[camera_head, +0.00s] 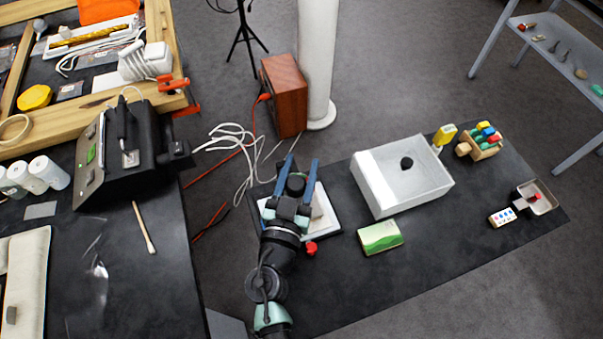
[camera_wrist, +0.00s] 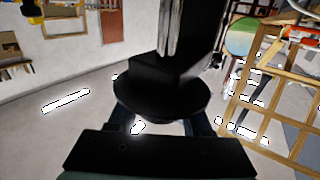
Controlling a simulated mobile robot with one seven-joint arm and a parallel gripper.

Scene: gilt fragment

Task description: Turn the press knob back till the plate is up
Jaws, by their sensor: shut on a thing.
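My gripper (camera_head: 300,166) is over the near left part of the right-hand dark table, its two blue fingers on either side of a dark round knob (camera_head: 296,185). In the wrist view the knob is a wide black disc (camera_wrist: 160,100) between the fingers (camera_wrist: 160,120), and my gripper is shut on it. A dark block and a grey metal shaft (camera_wrist: 180,25) show beyond the disc. A pale, flat, dark-edged piece (camera_head: 325,217) shows beneath my gripper, partly hidden by it. I cannot tell the plate's height.
A white box (camera_head: 380,190) with a black knob and a green box (camera_head: 380,237) stand to the right. A small red piece (camera_head: 311,248) lies close by my gripper. A wooden block holder (camera_head: 482,148) and a metal tray (camera_head: 541,203) are farther right.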

